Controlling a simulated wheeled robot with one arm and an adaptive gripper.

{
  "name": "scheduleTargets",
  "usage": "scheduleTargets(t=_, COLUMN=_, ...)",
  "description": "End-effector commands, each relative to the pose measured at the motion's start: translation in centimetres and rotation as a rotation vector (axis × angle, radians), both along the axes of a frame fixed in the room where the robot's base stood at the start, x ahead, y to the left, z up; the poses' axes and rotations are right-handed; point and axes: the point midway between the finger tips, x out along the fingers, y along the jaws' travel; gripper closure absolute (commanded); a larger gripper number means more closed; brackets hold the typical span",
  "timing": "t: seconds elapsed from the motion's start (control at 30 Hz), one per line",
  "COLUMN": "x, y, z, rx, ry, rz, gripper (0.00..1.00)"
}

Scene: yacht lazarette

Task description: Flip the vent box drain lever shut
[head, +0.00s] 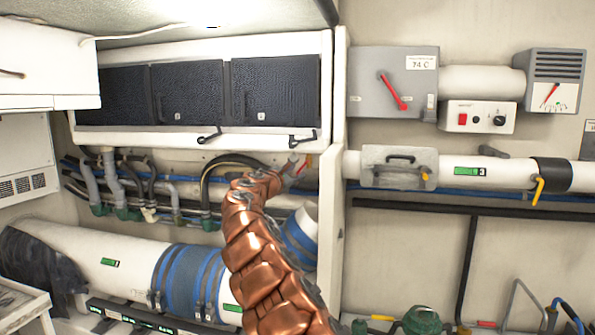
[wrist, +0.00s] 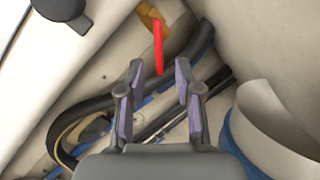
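A red lever (wrist: 158,48) on a brass-coloured fitting (wrist: 151,14) shows at the top middle of the wrist view. It hangs downward in the picture, and its free end appears in line with the gap between my fingertips. In the head view a small red-orange part (head: 304,161) shows at the fingertips, below the black-fronted box. My gripper (wrist: 160,80) is open, with one finger on each side of an empty gap. In the head view my gripper (head: 291,168) reaches under the box's right end. I cannot tell whether a finger touches the lever.
Two black latches (head: 208,135) hang under the box front. Black hoses (wrist: 75,125) run behind the fingers. A white duct (wrist: 275,115) stands close on the right in the wrist view. A partition (head: 334,230) stands right of my arm, with a yellow-handled pipe (head: 538,190) beyond.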

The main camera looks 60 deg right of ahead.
Motion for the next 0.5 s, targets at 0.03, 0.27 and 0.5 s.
scheduleTargets(t=0.03, x=0.1, y=-0.3, z=0.1, rx=0.0, ry=0.0, rz=0.001, gripper=0.66)
scheduleTargets(t=0.27, x=0.3, y=-1.5, z=0.0, rx=0.002, ry=0.002, rz=0.003, gripper=0.66)
scheduleTargets(t=0.5, x=0.4, y=-2.3, z=0.1, rx=0.0, ry=-0.001, rz=0.003, gripper=0.66)
